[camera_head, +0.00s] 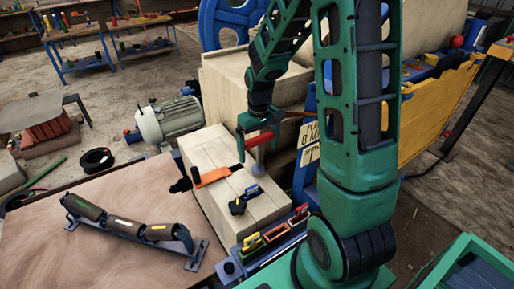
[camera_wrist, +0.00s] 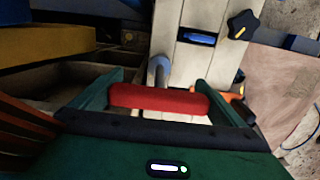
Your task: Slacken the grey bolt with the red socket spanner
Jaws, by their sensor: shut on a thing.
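The red socket spanner (camera_head: 259,141) is in my gripper (camera_head: 257,143), its red handle lying across between the two fingers. The wrist view shows the same red handle (camera_wrist: 160,99) with my gripper (camera_wrist: 159,97) shut on it. The spanner's grey shank (camera_wrist: 158,72) points away from the gripper, and in the head view it hangs down over the pale block (camera_head: 207,156). A small grey-blue piece (camera_head: 252,190) sits at a slot in the block, just below the shank; I cannot tell whether it is the grey bolt. The shank's far end is unclear, so I cannot tell whether it touches a bolt.
A black star knob (camera_head: 238,206) and an orange strip (camera_head: 211,177) are on the block. A rack with coloured handles (camera_head: 275,234) stands in front. A grey motor (camera_head: 169,119) is behind left. A roller frame (camera_head: 130,228) lies on the wooden table (camera_head: 125,188), which has bare room around it.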

